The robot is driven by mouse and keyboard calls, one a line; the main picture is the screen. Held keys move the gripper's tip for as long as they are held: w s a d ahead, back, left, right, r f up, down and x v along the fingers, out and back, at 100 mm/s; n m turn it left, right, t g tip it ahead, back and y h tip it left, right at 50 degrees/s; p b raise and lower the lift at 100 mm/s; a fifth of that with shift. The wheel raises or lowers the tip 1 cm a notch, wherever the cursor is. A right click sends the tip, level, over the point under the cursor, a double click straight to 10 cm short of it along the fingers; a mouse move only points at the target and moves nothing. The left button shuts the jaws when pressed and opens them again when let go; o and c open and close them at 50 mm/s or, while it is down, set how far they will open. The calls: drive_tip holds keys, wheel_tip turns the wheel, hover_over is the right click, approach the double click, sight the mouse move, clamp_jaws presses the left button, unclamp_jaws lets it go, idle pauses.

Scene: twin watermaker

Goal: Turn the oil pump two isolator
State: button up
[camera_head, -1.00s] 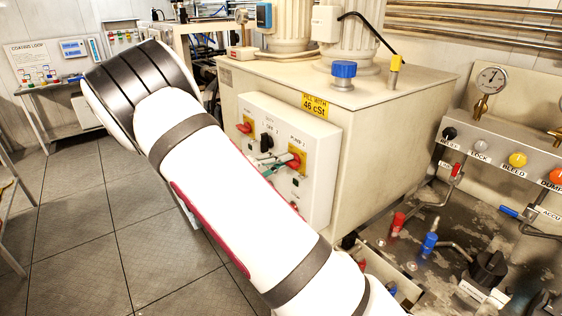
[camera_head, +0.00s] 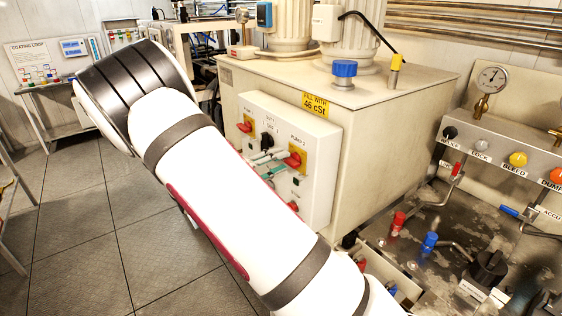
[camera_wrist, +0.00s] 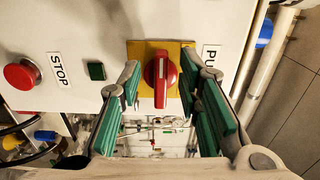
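The pump 2 isolator (camera_head: 296,159) is a red rotary handle on a yellow plate, on the front of the white control box (camera_head: 318,195). In the wrist view the red handle (camera_wrist: 161,80) lies upright in the picture, roughly level on the panel in the head view. My gripper (camera_wrist: 160,92) is open, with one green-padded finger on each side of the handle and a gap to each. It appears to stand off in front of the panel. In the head view my arm hides most of the gripper; only a bit of green finger (camera_head: 275,171) shows.
A pump 1 isolator (camera_head: 245,126) and a black duty selector (camera_head: 266,141) sit left of it. A red stop button (camera_wrist: 24,74) and a dark green square (camera_wrist: 96,71) are left in the wrist view. Valves and pipes fill the right bench.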

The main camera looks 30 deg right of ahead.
drive_tip(key=a, duration=1)
drive_tip(key=shift+s+a, duration=0.2)
drive_tip(key=shift+a, duration=0.05)
drive_tip(key=s+d+r+m+g+y, duration=0.1)
drive_tip(key=s+r+m+y, duration=0.2)
drive_tip(key=s+m+y, duration=0.35)
drive_tip(key=s+d+r+m+g+y, duration=0.1)
drive_tip(key=s+r+m+g+y, duration=0.15)
drive_tip(key=s+m, duration=0.6)
drive_tip(key=s+a+r+m+t+y, duration=0.4)
drive_tip(key=s+m, duration=0.2)
drive_tip(key=m, duration=0.4)
drive_tip(key=s+a+r+m+t+y, duration=0.4)
drive_tip(key=s+a+m+y, duration=0.1)
drive_tip(key=m, duration=0.6)
drive_tip(key=shift+s+r+m, duration=0.2)
drive_tip(key=shift+s+m, duration=0.1)
drive_tip(key=shift+s, duration=0.2)
drive_tip(key=shift+t, duration=0.25)
